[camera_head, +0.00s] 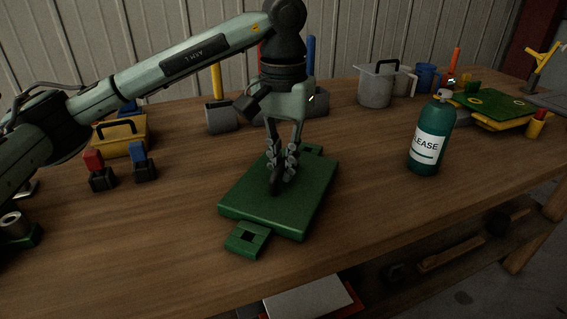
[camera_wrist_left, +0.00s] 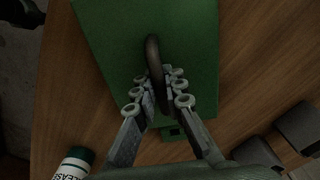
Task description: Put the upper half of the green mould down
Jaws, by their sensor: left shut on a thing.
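The green mould's upper half (camera_head: 265,212) is a flat, thick green slab near the middle of the table, with a tab with a square hole (camera_head: 247,239) at its near end and another at its far end. My left gripper (camera_head: 283,168) points down over it and is shut on the dark handle (camera_head: 275,185) on its top. In the left wrist view the handle (camera_wrist_left: 152,55) stands between the fingers (camera_wrist_left: 160,88), above the green surface (camera_wrist_left: 110,40). Whether the slab touches the table or something under it, I cannot tell. My right gripper is not in view.
A green release bottle (camera_head: 426,150) stands right of the mould. A green plate (camera_head: 497,103) lies on yellow parts at the far right. Table around the slab is clear.

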